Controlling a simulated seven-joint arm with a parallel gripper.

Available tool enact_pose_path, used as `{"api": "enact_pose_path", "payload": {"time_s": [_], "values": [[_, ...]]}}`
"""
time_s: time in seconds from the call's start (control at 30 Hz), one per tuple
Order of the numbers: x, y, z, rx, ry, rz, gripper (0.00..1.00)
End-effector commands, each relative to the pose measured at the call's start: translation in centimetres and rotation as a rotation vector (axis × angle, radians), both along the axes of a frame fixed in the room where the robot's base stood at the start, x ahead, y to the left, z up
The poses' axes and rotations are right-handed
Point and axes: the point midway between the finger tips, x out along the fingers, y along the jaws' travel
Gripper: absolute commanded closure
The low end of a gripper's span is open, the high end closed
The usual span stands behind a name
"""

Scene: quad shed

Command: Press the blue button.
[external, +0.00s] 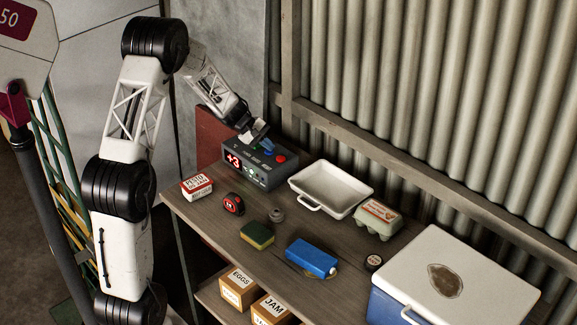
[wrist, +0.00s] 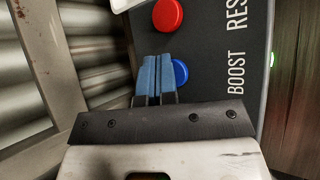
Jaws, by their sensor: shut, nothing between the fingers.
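The blue button (wrist: 180,72) sits on the dark top of a control box, beside the word BOOST in the wrist view. My gripper (wrist: 157,58) is shut and empty, its blue-padded fingers side by side. In that view the fingers overlap the left part of the button and hide it. In the external view my gripper (external: 265,144) is at the top of the control box (external: 262,178), whose display reads +3. The button is hard to tell from the blue fingers there. Whether the fingertips touch it, I cannot tell.
A red button (external: 280,158) is next to the blue one; it also shows in the wrist view (wrist: 167,15). A white tray (external: 310,199) stands right of the box. A red-and-white carton (external: 197,187) and a tape measure (external: 233,204) lie in front on the bench.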

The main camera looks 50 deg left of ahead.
Motion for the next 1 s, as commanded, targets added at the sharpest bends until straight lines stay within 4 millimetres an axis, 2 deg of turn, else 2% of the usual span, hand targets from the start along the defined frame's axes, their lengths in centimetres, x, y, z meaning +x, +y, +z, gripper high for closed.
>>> {"api": "enact_pose_path", "payload": {"time_s": [0.27,0.63,1.0], "values": [[0.0,0.0,0.2,0.0,0.0,0.0,1.0],[0.0,0.0,1.3,0.0,0.0,0.0,1.0],[0.0,0.0,1.4,0.0,0.0,0.0,1.0]]}}
